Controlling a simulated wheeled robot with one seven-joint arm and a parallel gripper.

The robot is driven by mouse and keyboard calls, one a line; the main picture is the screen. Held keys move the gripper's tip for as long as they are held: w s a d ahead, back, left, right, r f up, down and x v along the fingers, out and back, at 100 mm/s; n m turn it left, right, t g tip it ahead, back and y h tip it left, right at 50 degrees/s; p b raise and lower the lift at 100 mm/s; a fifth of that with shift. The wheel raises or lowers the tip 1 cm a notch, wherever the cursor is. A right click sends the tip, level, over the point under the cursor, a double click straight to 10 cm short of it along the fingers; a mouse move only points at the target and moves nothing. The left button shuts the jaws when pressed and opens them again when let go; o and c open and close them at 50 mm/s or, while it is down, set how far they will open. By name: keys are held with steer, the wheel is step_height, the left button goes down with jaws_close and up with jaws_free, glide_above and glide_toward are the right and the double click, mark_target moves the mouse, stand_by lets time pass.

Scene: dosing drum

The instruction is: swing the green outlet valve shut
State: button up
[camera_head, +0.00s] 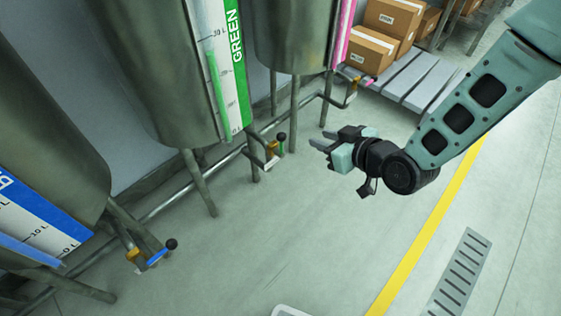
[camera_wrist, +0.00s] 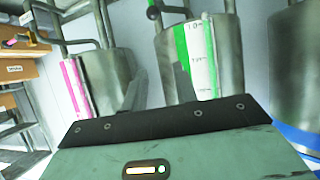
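The green drum (camera_head: 165,60) stands at the centre left in the head view, with a green-edged scale. Its outlet valve has an orange-brown body (camera_head: 271,149) on a pipe below the drum. A short green lever with a black ball knob (camera_head: 281,137) sits at its right side, knob upward in the picture. My gripper (camera_head: 322,146) is to the right of the valve, apart from it, fingers pointing left. Its fingers look parted, with nothing between them.
A blue-labelled drum (camera_head: 45,140) with a blue-levered valve (camera_head: 160,256) is at the left. A pink-marked drum (camera_head: 290,35) stands behind, its valve (camera_head: 352,92) near a pallet (camera_head: 425,80) with boxes (camera_head: 370,48). Metal legs and pipes surround the valves.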

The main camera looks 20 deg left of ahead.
step_height(320, 180, down, 11)
steer(key=t+y+b, duration=0.2)
steer(key=b, duration=0.3)
steer(key=t+y+b, duration=0.2)
steer(key=b, duration=0.1)
glide_toward(282, 143)
steer(key=shift+m, duration=0.4)
steer(key=b+x, duration=0.5)
steer(key=x, duration=0.5)
steer(key=shift+w+a+b, duration=0.25)
steer(key=shift+w+b, duration=0.05)
jaws_close()
